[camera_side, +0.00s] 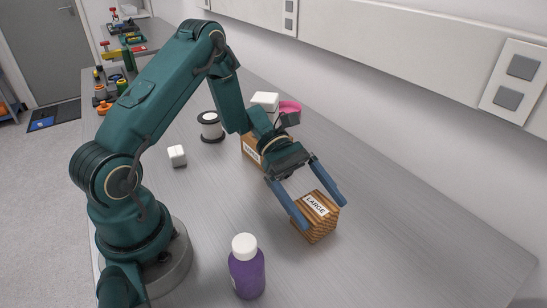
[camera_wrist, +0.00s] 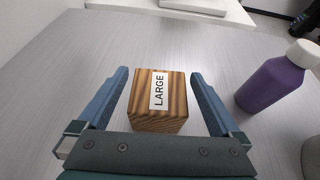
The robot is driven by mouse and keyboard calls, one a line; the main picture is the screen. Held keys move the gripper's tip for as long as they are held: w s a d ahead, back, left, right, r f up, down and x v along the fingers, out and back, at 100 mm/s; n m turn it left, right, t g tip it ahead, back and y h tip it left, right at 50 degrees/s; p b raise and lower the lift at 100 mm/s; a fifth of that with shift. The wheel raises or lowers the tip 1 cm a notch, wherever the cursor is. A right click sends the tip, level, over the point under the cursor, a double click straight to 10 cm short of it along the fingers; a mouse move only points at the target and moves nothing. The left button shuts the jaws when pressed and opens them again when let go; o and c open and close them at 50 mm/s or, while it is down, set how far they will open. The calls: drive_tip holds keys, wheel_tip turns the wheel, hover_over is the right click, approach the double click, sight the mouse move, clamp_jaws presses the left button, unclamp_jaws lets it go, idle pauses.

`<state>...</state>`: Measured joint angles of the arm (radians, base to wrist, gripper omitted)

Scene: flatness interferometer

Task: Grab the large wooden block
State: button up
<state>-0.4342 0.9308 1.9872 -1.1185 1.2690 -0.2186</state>
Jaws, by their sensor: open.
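The large wooden block (camera_side: 315,220) is a striped brown cube with a white "LARGE" label on top. It sits on the grey table. In the wrist view the block (camera_wrist: 173,112) lies between the two blue fingers of my gripper (camera_wrist: 165,95), with a gap on each side. In the side view my gripper (camera_side: 322,208) is open, its fingers reaching down over the block. I cannot tell from these views how low the fingertips are beside it.
A purple bottle with a white cap (camera_side: 246,270) stands near the block; it also shows at right in the wrist view (camera_wrist: 272,84). Another labelled wooden block (camera_side: 251,150), a white cube (camera_side: 177,156) and a spool (camera_side: 210,126) lie farther back. The table right of the block is clear.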

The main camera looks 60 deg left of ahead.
sight(326, 227)
wheel_tip(326, 227, down, 3)
drive_tip(key=shift+r, duration=0.2)
drive_tip(key=shift+x, duration=1.5)
drive_tip(key=c, duration=1.3)
drive_tip(key=shift+r, duration=0.1)
